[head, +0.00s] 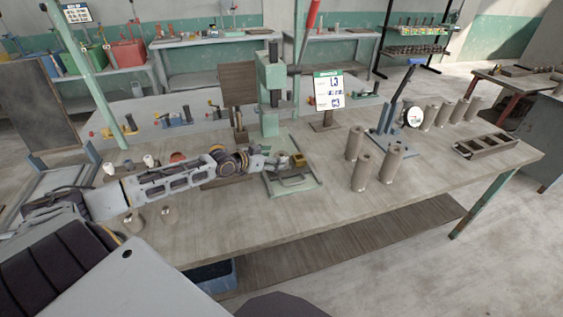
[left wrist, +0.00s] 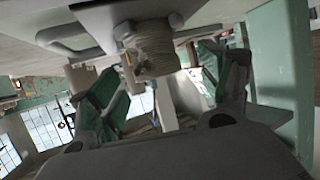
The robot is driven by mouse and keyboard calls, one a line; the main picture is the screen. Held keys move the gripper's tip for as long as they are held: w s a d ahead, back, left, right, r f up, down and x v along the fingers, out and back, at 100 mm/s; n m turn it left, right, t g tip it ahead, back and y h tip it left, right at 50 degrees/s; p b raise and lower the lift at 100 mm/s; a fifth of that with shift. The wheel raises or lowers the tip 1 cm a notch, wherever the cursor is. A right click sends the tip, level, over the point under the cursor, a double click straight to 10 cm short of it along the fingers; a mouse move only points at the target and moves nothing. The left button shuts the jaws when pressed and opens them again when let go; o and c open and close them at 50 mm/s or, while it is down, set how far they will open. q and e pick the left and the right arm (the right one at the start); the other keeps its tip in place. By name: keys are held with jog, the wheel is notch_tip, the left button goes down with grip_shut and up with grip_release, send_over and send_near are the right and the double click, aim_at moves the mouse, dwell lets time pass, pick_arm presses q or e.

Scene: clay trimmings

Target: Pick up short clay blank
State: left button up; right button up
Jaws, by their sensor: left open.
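In the left wrist view, a short beige-grey cylinder (left wrist: 158,52), which looks like the short clay blank, shows just beyond and between my fingertips. It appears to stand on a pale plate with a slot-like handle. I cannot tell whether the fingers touch it. My left gripper (left wrist: 160,95) is open, its green-padded fingers spread to either side. In the head view my left gripper (head: 278,162) reaches low over the green press base (head: 310,186), beside a small yellow-brown piece (head: 298,160). My right gripper is not in view.
The green press column (head: 270,90) rises just behind my left gripper. Several taller grey-brown cylinders (head: 391,163) stand on the right of the table. A display sign (head: 328,92) and a slotted tray (head: 485,146) are further right. The front middle is clear.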

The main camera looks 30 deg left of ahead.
aim_at(283, 153)
pick_arm(q)
jog(key=shift+w+d+f, duration=0.15)
jog(key=shift+w+d, duration=0.15)
jog(key=shift+w, duration=0.25)
jog(key=shift+w+d+f, duration=0.2)
jog(key=shift+w, duration=0.35)
jog(key=shift+w+d+f, duration=0.15)
jog(key=shift+w, duration=0.2)
jog(key=shift+w+d+f, duration=0.1)
jog(key=shift+w, duration=0.1)
jog(key=c, duration=1.2)
jog(key=shift+c, duration=0.3)
jog(key=shift+r, duration=0.55)
notch_tip(283, 153, up, 8)
jog(key=shift+f, duration=0.2)
jog(key=shift+r, duration=0.7)
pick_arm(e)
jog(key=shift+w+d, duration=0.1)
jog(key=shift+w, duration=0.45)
